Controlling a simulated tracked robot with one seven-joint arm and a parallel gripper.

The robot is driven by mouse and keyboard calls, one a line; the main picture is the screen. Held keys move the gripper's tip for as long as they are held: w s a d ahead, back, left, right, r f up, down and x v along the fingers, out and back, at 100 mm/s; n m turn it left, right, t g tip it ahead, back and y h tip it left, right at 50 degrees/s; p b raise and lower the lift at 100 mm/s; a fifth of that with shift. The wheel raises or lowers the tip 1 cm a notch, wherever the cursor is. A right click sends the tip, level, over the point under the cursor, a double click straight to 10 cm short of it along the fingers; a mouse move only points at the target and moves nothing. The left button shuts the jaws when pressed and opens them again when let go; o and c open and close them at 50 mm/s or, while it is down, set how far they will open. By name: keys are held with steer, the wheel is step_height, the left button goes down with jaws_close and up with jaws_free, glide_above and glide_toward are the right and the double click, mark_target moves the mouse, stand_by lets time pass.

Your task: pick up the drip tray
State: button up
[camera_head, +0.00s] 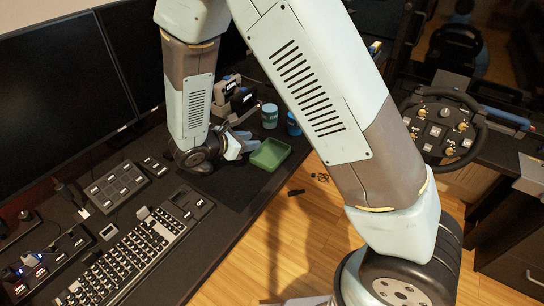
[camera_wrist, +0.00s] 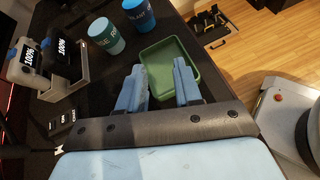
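The green drip tray (camera_head: 270,158) is a shallow, empty rectangular tray near the right edge of the black desk. In the wrist view the tray (camera_wrist: 168,55) is just beyond and between my gripper's fingertips. My gripper (camera_wrist: 159,67) is open, with its two light blue fingers spread apart and nothing clamped between them. In the head view my gripper (camera_head: 250,143) points right, at the tray's left side. The fingertips overlap the tray's near part in the wrist view; I cannot tell if they touch it.
Two blue cups (camera_wrist: 106,36) (camera_wrist: 138,14) stand beyond the tray. A stand with devices reading 100% (camera_wrist: 58,60) is left of the fingers. A keyboard (camera_head: 135,250), button boxes (camera_head: 115,185) and monitors (camera_head: 60,90) occupy the desk's left. Wooden floor (camera_head: 300,225) lies past the desk edge.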

mark_target(270, 154)
steer(key=a+f+n, duration=0.1)
steer(key=f, duration=0.1)
steer(key=a+f+n+t, duration=0.1)
steer(key=a, duration=0.1)
steer(key=s+a+f+n+t+y, duration=0.1)
steer(key=a+f, duration=0.1)
steer(key=shift+s+a+f+n, duration=0.1)
steer(key=shift+a+f+n, duration=0.05)
steer(key=shift+f+n, duration=0.2)
steer(key=shift+f+t, duration=0.15)
steer(key=shift+t, duration=0.15)
steer(key=x, duration=1.3)
steer(key=shift+w+f, duration=0.2)
steer(key=shift+w, duration=0.05)
jaws_close()
